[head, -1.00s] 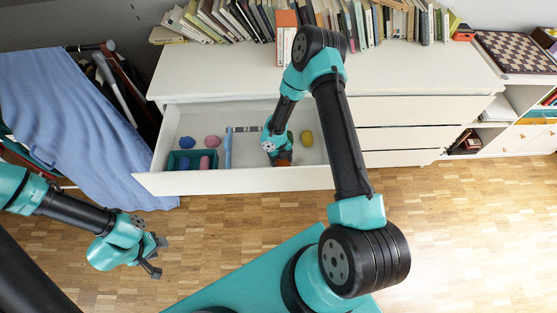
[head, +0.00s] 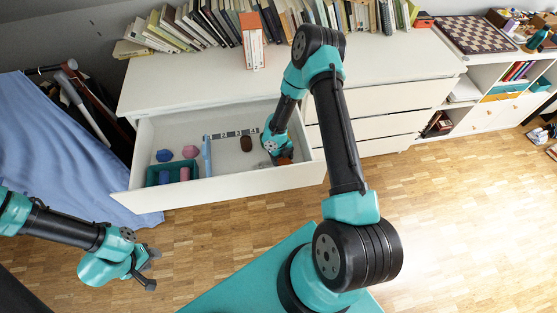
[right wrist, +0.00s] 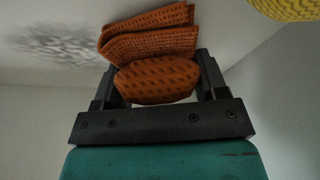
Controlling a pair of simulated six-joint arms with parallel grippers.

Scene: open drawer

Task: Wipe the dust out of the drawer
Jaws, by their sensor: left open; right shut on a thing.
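The open drawer (head: 222,187) juts from the white dresser. My right gripper (head: 282,156) is down inside its right part, shut on a folded orange-brown cloth (head: 286,159). In the right wrist view the cloth (right wrist: 150,42) is pinched between the fingers (right wrist: 156,78), its folds sticking out beyond them, close to the drawer floor. A speckled grey dust patch (right wrist: 65,48) lies on the pale floor left of the cloth there. My left gripper (head: 148,268) is open and empty, over the wood floor in front of the drawer.
The drawer also holds a teal tray (head: 150,180), a blue lump (head: 164,155), a pink lump (head: 190,152), a light-blue bar (head: 207,157), a number strip (head: 233,133) and a brown oval (head: 246,144). A yellow textured thing (right wrist: 290,8) is near the cloth.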

